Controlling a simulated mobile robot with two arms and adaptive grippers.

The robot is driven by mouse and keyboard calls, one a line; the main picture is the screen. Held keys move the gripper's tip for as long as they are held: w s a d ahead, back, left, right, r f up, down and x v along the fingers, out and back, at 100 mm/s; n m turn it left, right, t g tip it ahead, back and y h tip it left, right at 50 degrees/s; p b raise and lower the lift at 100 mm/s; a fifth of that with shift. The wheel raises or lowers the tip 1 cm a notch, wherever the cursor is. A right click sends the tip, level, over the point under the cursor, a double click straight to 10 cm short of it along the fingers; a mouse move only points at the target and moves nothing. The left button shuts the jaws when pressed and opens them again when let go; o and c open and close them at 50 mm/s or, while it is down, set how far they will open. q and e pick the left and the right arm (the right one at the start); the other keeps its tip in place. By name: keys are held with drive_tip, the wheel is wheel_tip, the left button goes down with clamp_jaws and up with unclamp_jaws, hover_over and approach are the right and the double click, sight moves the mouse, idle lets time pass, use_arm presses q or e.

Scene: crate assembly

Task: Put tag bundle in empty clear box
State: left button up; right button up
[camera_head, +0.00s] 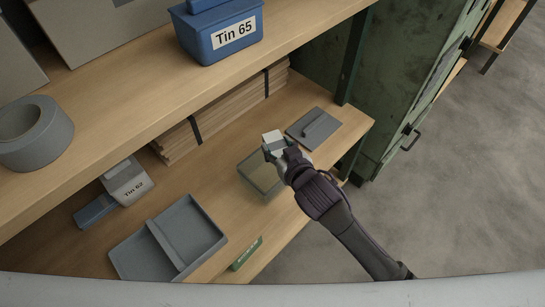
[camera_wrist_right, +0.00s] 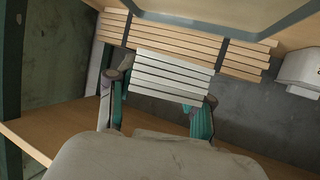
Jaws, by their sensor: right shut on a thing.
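The tag bundle, a small pale stack (camera_head: 271,137), is held at the tip of my right gripper (camera_head: 274,147). In the right wrist view the white layered bundle (camera_wrist_right: 172,76) sits between the two teal-padded fingers of the right gripper (camera_wrist_right: 162,100), which is shut on it. The clear box (camera_head: 256,184) stands on the lower shelf, just below and left of the gripper in the head view. I see no contents in its visible part; the gripper hides its right side. My left gripper is not in view.
A grey lid-like plate (camera_head: 314,128) lies right of the clear box. A strapped board stack (camera_head: 225,118) lies behind. The upper shelf (camera_head: 140,97) overhangs.

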drive_tip(key=shift+w+a+f, duration=0.2)
drive_tip(key=shift+a+f, duration=0.25)
drive_tip(key=shift+a, duration=0.25)
drive_tip(key=shift+f+b, duration=0.35)
drive_tip(key=shift+f, duration=1.6)
drive_tip(key=shift+f, duration=0.15)
drive_tip(key=o, duration=1.2)
drive_tip(key=shift+c, duration=0.2)
drive_tip(key=v, duration=1.2)
drive_tip(key=shift+p, duration=0.4)
